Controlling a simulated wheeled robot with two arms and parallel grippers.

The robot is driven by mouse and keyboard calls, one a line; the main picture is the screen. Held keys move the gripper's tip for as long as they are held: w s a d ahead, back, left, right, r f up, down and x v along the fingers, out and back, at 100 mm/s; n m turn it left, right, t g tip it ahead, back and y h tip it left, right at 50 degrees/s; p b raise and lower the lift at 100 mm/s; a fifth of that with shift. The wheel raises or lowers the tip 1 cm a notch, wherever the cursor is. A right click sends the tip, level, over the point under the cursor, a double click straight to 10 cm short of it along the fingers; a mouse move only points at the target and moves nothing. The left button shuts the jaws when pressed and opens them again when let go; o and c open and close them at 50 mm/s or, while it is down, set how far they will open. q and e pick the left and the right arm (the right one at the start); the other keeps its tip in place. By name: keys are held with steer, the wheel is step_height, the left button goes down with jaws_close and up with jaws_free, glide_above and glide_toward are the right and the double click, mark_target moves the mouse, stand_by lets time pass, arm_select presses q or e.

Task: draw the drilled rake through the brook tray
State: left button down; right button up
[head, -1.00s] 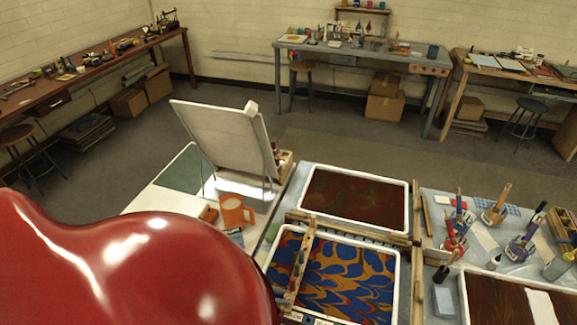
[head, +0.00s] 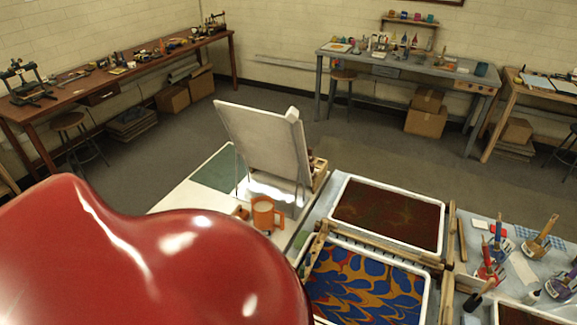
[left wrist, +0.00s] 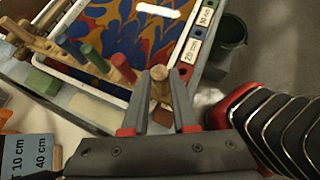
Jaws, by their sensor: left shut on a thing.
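The marbled tray (head: 425,298) has a white rim and a blue, red and yellow pattern; its left front part is hidden behind my red arm. A wooden bar (head: 317,247) lies over its left side. In the left wrist view a row of coloured pegs, with a red peg (left wrist: 122,68) and a green peg (left wrist: 92,60), stands beside the pattern. My left gripper (left wrist: 157,92) is shut on a plain wooden peg (left wrist: 160,76) at the near end of this row. The left gripper is hidden in the head view. My right gripper is not in view.
A dark brown tray (head: 438,247) lies behind the marbled one. Brushes in pots (head: 495,262) stand at the right. A dark green bucket (left wrist: 232,32) is right of the gripper.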

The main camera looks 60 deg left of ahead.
arm_select(q)
steer(key=shift+s+a, duration=0.4)
steer(key=shift+a, duration=0.25)
steer(key=shift+s+a+r, duration=0.1)
steer(key=shift+a+r, duration=0.05)
steer(key=shift+r, duration=0.2)
steer(key=shift+r+p, duration=1.9)
steer(key=shift+r, duration=0.3)
steer(key=shift+r, duration=2)
